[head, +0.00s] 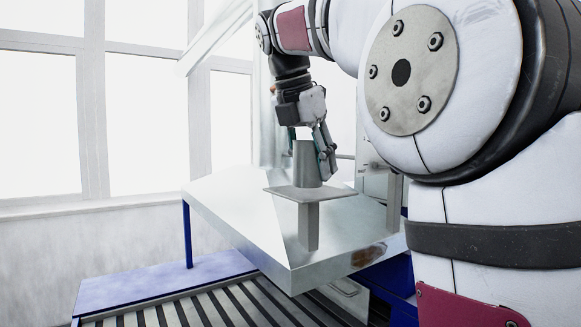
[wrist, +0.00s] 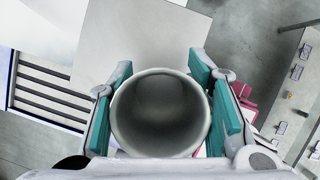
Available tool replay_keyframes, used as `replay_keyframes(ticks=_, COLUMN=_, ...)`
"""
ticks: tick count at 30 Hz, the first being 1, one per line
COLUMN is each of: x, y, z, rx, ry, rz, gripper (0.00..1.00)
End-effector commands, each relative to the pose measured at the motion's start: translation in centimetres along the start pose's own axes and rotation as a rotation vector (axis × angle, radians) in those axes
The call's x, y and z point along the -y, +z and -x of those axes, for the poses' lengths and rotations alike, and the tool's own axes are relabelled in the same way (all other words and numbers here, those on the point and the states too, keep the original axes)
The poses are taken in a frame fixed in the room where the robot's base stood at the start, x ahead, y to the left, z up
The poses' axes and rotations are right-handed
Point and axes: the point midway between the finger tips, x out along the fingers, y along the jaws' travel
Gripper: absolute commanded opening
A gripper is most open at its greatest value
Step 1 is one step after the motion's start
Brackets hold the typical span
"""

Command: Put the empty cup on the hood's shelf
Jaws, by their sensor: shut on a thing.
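The cup (head: 306,163) is a plain grey cylinder, held upright. In the wrist view I look down into the cup (wrist: 160,112), and its inside is empty. My gripper (head: 318,152) is shut on it, with teal pads on either side of the cup in the wrist view (wrist: 165,105). The hood's shelf (head: 283,191) is a small square grey plate on a post at the hood's sloping side. The cup appears over the shelf in the head view; I cannot tell whether its base touches. The shelf (wrist: 140,45) also shows beyond the cup in the wrist view, partly hidden.
The pale metal hood (head: 235,205) spreads below and around the shelf. A slatted bed (head: 220,305) with a blue edge (head: 160,284) lies under it. Large windows stand at the left. My own arm fills the right of the head view. Nothing else stands on the visible shelf.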

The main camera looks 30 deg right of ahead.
Motion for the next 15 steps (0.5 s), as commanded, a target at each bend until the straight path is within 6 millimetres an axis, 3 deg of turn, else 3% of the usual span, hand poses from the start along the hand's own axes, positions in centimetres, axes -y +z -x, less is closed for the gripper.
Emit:
replay_keyframes(ticks=7, x=0.3, y=3.2, z=-1.2, rx=0.001, ry=-0.003, rz=-0.005, gripper=0.12)
replay_keyframes(ticks=15, x=0.1, y=2.3, z=-2.5, rx=0.001, ry=0.0, rz=-0.002, gripper=0.12)
